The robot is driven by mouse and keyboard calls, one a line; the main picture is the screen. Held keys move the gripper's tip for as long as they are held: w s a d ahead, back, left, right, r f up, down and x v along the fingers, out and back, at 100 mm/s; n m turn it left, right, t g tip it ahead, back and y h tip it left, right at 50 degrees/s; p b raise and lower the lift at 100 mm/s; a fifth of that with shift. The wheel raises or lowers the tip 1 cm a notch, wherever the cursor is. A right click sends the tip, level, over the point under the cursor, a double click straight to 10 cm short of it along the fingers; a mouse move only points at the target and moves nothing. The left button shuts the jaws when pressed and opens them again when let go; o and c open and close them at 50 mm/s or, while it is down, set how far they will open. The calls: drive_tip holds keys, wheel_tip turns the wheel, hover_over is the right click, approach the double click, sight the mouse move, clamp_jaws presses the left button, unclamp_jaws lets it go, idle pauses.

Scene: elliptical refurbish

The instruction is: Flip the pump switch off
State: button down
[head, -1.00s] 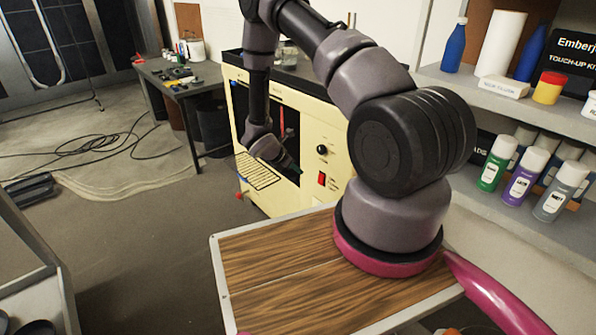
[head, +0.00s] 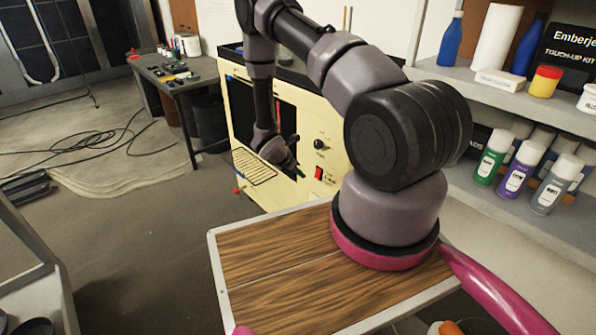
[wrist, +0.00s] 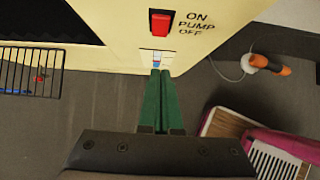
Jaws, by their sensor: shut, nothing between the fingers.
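The red pump switch (wrist: 160,24) sits on the cream machine's (wrist: 115,20) front panel, beside the printed words ON, PUMP and OFF. It also shows in the head view (head: 319,173). Which way the rocker is tipped is hard to tell. My gripper (wrist: 160,73) is shut and empty, its two green fingers side by side. In the wrist view its tips are below the switch, near a small blue-and-white label at the panel's lower edge. In the head view my gripper (head: 301,172) is just left of the switch; I see no contact with it.
A black knob (head: 319,144) is above the switch. A wire grille (head: 255,167) juts out at the machine's left opening. A wooden-topped surface (head: 280,265) lies in front. Shelves with spray cans (head: 520,167) stand at right. An orange-handled tool (wrist: 268,65) shows in the wrist view.

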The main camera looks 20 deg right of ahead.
sight(317, 178)
drive_tip(key=shift+w+d+f, duration=0.4)
drive_tip(key=shift+d+f, duration=0.4)
drive_tip(key=shift+d, duration=0.3)
drive_tip(key=shift+w+d+f, duration=0.35)
drive_tip(key=shift+d+f, duration=0.45)
drive_tip(key=shift+d, duration=0.25)
drive_tip(key=shift+w+d+f, duration=0.4)
drive_tip(key=shift+d+f, duration=0.4)
drive_tip(key=shift+d, duration=0.3)
drive_tip(key=shift+d+f+h, duration=0.15)
drive_tip(key=shift+d+h, duration=0.15)
drive_tip(key=shift+h, duration=0.2)
drive_tip(key=shift+w, duration=0.1)
